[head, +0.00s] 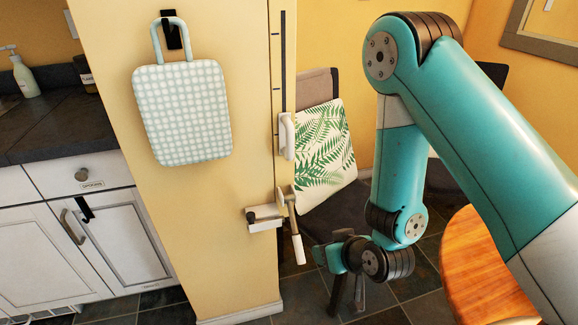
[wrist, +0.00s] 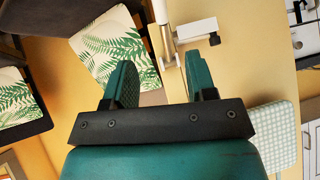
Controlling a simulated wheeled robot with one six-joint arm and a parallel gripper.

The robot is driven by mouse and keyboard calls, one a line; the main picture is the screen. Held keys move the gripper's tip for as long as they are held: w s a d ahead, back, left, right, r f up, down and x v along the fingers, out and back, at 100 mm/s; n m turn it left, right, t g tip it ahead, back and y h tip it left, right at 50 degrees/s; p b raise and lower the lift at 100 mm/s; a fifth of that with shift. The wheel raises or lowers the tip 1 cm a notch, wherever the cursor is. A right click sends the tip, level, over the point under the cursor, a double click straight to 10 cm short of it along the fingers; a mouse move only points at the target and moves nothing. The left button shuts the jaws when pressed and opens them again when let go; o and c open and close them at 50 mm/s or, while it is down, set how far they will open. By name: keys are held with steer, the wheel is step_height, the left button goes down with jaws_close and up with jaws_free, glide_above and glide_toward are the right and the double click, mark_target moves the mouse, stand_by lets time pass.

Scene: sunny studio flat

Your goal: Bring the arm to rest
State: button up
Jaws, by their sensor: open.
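My teal arm comes in from the right in the head view, bends at a high elbow and reaches down in front of the chair. My gripper (head: 347,292) is at its low end, right of the wall's end with the metal lever. In the wrist view my gripper (wrist: 158,72) shows two teal fingers standing apart with nothing between them. The lever (wrist: 164,42) and its white bracket (wrist: 197,29) appear beyond the fingertips. I cannot tell whether a finger touches them.
A chair with a leaf-print cushion (head: 322,145) stands behind my arm. A round wooden table (head: 485,275) is at the lower right. A checked bag (head: 183,112) hangs from a hook on the yellow wall. White cabinets (head: 110,235) with a dark counter stand left.

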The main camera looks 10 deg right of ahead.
steer(key=s+a+r+n+g+y+p, duration=0.1)
steer(key=s+a+r+g+p, duration=0.15)
steer(key=r, duration=0.55)
steer(key=s+a+r+n+g+y+p, duration=0.1)
steer(key=s+r+g, duration=0.15)
steer(key=r, duration=0.65)
steer(key=s+a+r+n+g+p, duration=0.1)
steer(key=s+a+r, duration=0.15)
steer(key=r, duration=0.55)
steer(key=s+d+r+n+g+h+p, duration=0.1)
steer(key=s+d+r+n+g, duration=0.1)
steer(key=s+r, duration=0.6)
steer(key=shift+s+d+g, duration=0.3)
steer(key=shift+s+d, duration=0.1)
steer(key=shift+s, duration=0.65)
steer(key=shift+r, duration=0.1)
